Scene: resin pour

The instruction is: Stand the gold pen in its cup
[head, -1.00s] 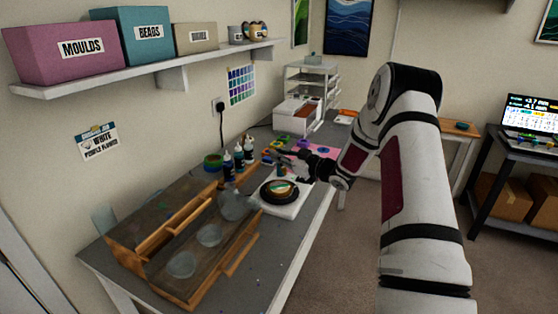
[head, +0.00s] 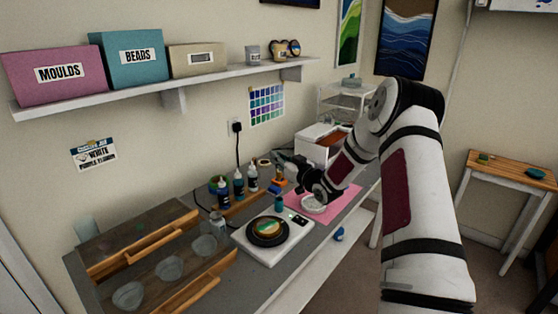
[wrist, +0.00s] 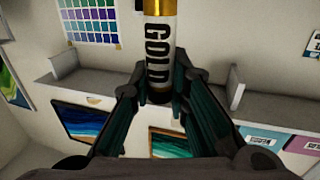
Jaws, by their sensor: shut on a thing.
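The gold pen (wrist: 158,58), a white barrel with black GOLD lettering and gold bands, is held between the two fingers of my gripper (wrist: 160,92) in the wrist view. Its upper end runs out of the picture.
A white scale (head: 248,249) carries a dark round mould. Bottles (head: 239,184) stand left of my gripper. A white ring-shaped dish (head: 314,204) lies on the pink mat (head: 342,201). A wooden rack (head: 140,245) with clear cups fills the left. White drawers stand behind.

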